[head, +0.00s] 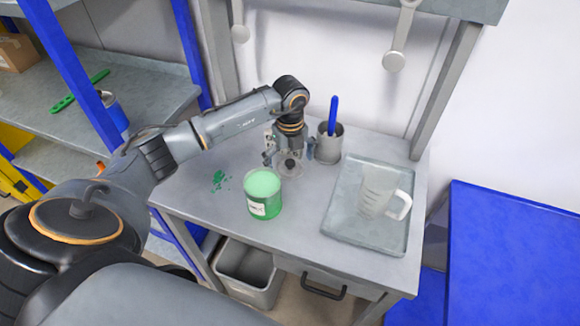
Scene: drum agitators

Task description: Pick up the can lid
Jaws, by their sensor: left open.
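The can lid (289,172) looks like a clear round disc with a dark knob and lies on the grey workbench. It is partly hidden by my left gripper (289,156). My left gripper points down over the lid, its fingers spread to either side of the knob. Whether the fingers touch the lid cannot be told. An open can (264,205) with green contents and a white label stands just in front and to the left of the lid. My right gripper is out of view.
A grey cup (328,149) holding a blue-handled tool stands close behind and right of the gripper. A tray (340,232) with a clear measuring jug (377,192) lies to the right. Green spill marks (221,181) are on the bench left of the can.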

